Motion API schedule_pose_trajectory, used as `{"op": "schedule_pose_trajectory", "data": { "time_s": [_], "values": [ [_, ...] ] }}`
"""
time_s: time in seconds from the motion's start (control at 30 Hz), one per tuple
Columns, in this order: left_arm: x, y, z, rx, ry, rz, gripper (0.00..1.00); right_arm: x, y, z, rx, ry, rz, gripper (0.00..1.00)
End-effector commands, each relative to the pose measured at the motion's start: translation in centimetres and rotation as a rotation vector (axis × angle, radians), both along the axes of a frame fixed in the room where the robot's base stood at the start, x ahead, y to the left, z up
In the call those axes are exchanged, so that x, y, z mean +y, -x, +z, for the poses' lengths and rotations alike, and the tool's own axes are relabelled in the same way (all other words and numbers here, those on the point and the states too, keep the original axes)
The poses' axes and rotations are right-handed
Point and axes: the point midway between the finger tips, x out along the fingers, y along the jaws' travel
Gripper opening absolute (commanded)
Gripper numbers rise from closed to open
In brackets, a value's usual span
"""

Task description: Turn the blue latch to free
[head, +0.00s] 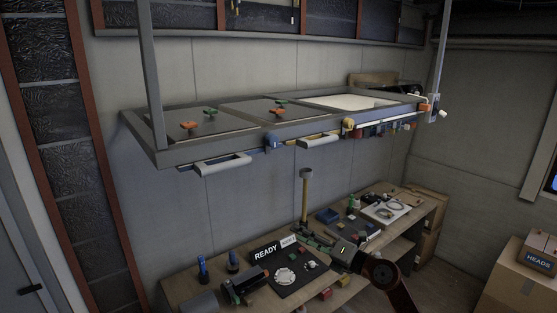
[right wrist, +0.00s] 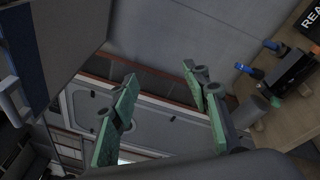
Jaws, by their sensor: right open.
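The blue latch (head: 272,141) sits on the front rail of the hanging overhead frame (head: 220,153), between two pale pull handles, in the head view. My right gripper (head: 314,240) is well below the latch and to its right, over the workbench. In the right wrist view its green fingers (right wrist: 160,74) are spread apart with nothing between them. I cannot make out the blue latch in the right wrist view. My left gripper is not in view.
A yellow latch (head: 348,125) and an orange latch (head: 424,106) are farther right along the frame. The cluttered workbench (head: 183,289) holds a READY sign (head: 265,253) and an upright mallet-like tool (head: 306,196). Open air lies between bench and frame.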

Motion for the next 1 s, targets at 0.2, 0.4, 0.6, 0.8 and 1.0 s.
{"op": "schedule_pose_trajectory", "data": {
  "time_s": [0.2, 0.4, 0.6, 0.8, 1.0],
  "values": [
    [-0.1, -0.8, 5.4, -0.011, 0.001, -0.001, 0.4, 3.8, 6.1, 21.1, -0.438, 0.493, -0.067, 0.43],
    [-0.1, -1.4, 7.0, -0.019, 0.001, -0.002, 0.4, 3.2, 8.5, 29.1, -0.61, 0.686, -0.201, 0.43],
    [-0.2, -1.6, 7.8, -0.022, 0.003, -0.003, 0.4, 3.7, 7.8, 30.6, -0.637, 0.719, -0.233, 0.43],
    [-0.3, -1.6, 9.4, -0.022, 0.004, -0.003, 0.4, 5.6, 5.2, 30.7, -0.636, 0.715, -0.232, 0.43],
    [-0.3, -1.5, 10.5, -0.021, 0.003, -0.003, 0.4, 7.0, 3.2, 30.6, -0.637, 0.716, -0.233, 0.43]
  ]
}}
